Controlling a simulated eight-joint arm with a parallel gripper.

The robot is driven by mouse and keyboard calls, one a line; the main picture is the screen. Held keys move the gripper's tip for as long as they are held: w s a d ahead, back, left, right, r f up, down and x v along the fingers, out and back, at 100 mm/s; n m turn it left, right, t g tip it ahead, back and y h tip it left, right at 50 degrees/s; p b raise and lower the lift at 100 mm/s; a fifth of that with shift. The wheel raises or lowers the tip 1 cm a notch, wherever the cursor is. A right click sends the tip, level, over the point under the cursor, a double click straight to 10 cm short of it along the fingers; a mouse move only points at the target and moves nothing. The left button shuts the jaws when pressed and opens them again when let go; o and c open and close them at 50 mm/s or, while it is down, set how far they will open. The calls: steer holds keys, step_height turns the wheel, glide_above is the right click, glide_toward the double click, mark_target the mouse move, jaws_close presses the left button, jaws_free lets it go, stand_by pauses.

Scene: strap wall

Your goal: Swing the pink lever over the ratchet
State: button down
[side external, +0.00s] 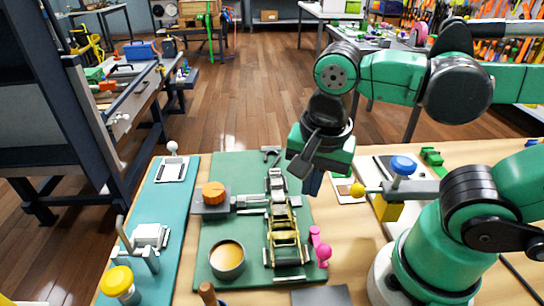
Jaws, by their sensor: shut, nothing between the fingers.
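The pink lever (320,246) has a rounded knob at its lower end. It stands at the right edge of the green board (235,170), beside a gold ladder-like frame (284,238). This frame and the silver part (277,183) behind it look like the ratchet, though I cannot tell its exact bounds. My gripper (314,184) points down above the board's right edge, behind and above the pink lever and apart from it. Its fingers are shut and empty, and they are partly hidden by the hand.
An orange knob (213,192) and a tan-filled cup (227,258) stand on the board's left side. A yellow-knobbed bar (397,189) and a blue knob (403,165) are to the right. A teal board (168,215) with white latches lies left.

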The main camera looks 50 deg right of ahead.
steer(key=s+r+m+g+h, duration=0.2)
steer(key=s+m, duration=0.4)
steer(key=m, duration=0.5)
steer(key=shift+r+g+h, duration=0.3)
steer(key=shift+r+g, duration=0.05)
steer(key=shift+g, duration=0.45)
steer(key=x, duration=1)
steer(key=shift+a, duration=0.1)
steer(key=shift+w+a+f, duration=0.2)
steer(key=shift+w+a, duration=0.3)
steer(key=shift+a, duration=0.3)
steer(key=shift+w+a+f, duration=0.15)
steer(key=shift+w+a, duration=0.4)
steer(key=shift+a, duration=0.25)
